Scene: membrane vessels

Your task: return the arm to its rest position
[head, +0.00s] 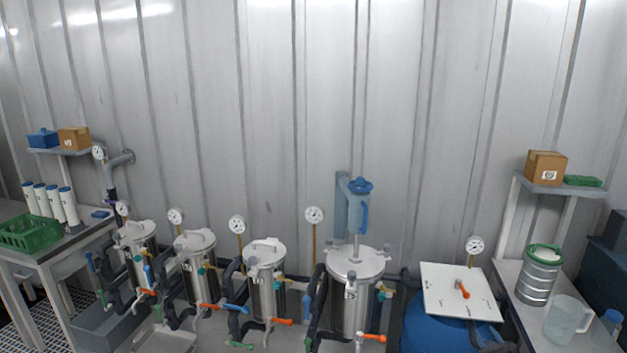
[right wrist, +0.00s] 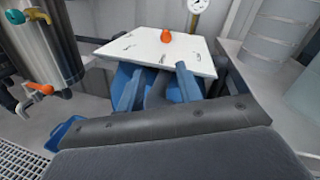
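My right gripper (right wrist: 161,70) shows in the right wrist view with its two blue fingers spread apart, pointing toward a blue barrel under a white panel (right wrist: 145,50). I see no object held, though a dark shape lies between or behind the fingers. In the head view only a small dark part of my right arm end shows at the bottom edge, low in front of the blue barrel (head: 430,333) and the white panel (head: 450,285). My left gripper and arm are not in the head view.
Several steel vessels with valves and dark hoses, such as the tallest one (head: 352,300), line the wall left of the barrel. A bench at right holds a steel canister (head: 538,280) and a clear jug (head: 566,322). A table at left holds a green crate (head: 30,238).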

